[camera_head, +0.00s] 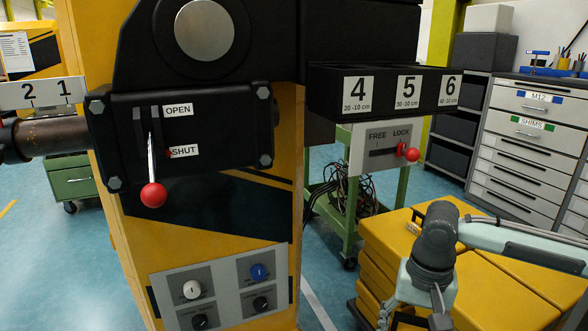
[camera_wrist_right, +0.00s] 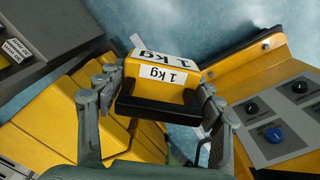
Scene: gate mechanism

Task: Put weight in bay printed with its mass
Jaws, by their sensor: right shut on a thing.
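In the right wrist view a yellow weight (camera_wrist_right: 160,58) with a black lower part carries white "1 kg" labels. My right gripper (camera_wrist_right: 158,92) is shut on it, with fingers on both sides. In the head view my right gripper (camera_head: 415,314) is at the lower right, in front of yellow blocks; its fingertips and the weight are cut off or hidden there. My left gripper is not in view. I cannot make out a bay printed with a mass in the head view.
Yellow blocks (camera_head: 497,291) stand at the lower right. A black housing (camera_head: 322,102) numbered 4, 5, 6 and a red-knobbed FREE/LOCK lever (camera_head: 410,154) are above. A red-knobbed OPEN/SHUT lever (camera_head: 153,194) is left. A knob panel (camera_head: 222,291) sits low on the yellow column.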

